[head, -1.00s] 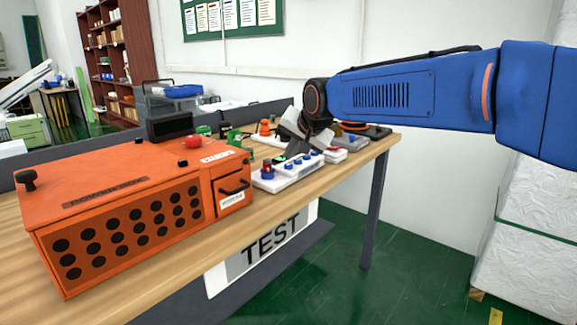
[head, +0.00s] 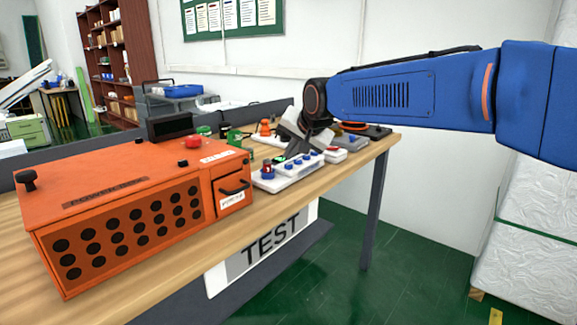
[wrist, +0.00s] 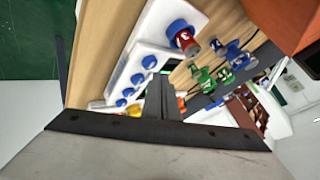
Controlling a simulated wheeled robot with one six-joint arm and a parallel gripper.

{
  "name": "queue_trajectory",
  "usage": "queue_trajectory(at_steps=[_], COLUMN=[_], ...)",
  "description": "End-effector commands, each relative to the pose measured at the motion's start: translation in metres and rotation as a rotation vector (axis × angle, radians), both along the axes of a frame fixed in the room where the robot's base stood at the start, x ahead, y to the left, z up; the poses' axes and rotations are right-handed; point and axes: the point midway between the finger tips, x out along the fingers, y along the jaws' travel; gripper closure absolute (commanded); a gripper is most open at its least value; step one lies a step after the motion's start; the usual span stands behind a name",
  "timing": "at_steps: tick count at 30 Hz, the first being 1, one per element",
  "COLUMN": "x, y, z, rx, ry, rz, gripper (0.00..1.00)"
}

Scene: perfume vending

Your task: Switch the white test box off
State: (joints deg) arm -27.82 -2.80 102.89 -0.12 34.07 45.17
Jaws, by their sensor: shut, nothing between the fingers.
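The white test box (head: 298,172) sits on the wooden table, right of the orange power box, in the head view. It carries a row of blue knobs and a red part in a blue base (head: 267,169) at its near left end. In the wrist view the white test box (wrist: 133,72) runs diagonally, with the red part (wrist: 183,39) at its upper end. My gripper (wrist: 161,80) is shut and empty, its tips beside the blue knobs in the picture. I cannot tell whether they touch the box. In the head view my gripper (head: 297,147) is over the box's far side.
The large orange power box (head: 120,190) with a red button fills the table's left part. Green and blue connectors (wrist: 218,72) stand close beside the white box. Other small devices (head: 350,143) lie farther along the wooden table (head: 190,250).

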Motion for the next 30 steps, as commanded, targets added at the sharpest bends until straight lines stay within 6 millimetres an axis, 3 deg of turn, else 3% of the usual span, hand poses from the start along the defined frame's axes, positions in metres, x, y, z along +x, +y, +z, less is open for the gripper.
queue_trajectory(at_steps=[30], x=[-0.0003], y=[-0.0001], z=[-0.0087], rx=[-0.001], ry=[0.001], rz=[0.000], gripper=[1.00])
